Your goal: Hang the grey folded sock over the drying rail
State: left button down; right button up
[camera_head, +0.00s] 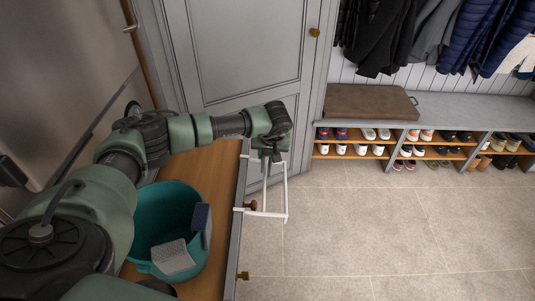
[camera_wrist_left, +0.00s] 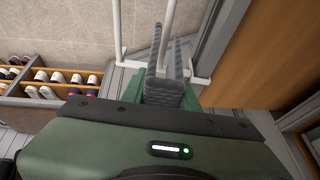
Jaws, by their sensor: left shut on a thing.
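My left gripper (camera_head: 272,153) is at the end of the arm reaching over the counter's edge, close above the white drying rail (camera_head: 264,214). In the left wrist view it is shut on a dark grey ribbed folded sock (camera_wrist_left: 172,95). Two narrow flaps of the sock stretch away from the gripper, beside the rail's white bars (camera_wrist_left: 118,28). I cannot tell whether the sock touches the rail or straddles a bar. My right gripper is not in view.
A teal tub (camera_head: 150,215) on the wooden counter (camera_head: 218,175) holds a light grey cloth piece (camera_head: 173,258) and a navy one (camera_head: 201,222). A shoe bench (camera_head: 445,112) with several shoes stands at the back right. The tiled floor (camera_head: 375,225) is clear.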

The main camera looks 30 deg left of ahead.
pick_arm(q)
jog(key=shift+f, duration=0.1)
dwell(0.4)
notch_tip(320, 180, down, 10)
jog(key=b, duration=0.8)
jog(key=shift+a+f, duration=0.15)
jog(key=shift+a, duration=0.05)
dwell(1.2)
jog(key=shift+s+b, duration=0.1)
jog(key=shift+b, duration=0.2)
jog(key=c, duration=1)
grip_release()
jog(key=shift+f, duration=0.1)
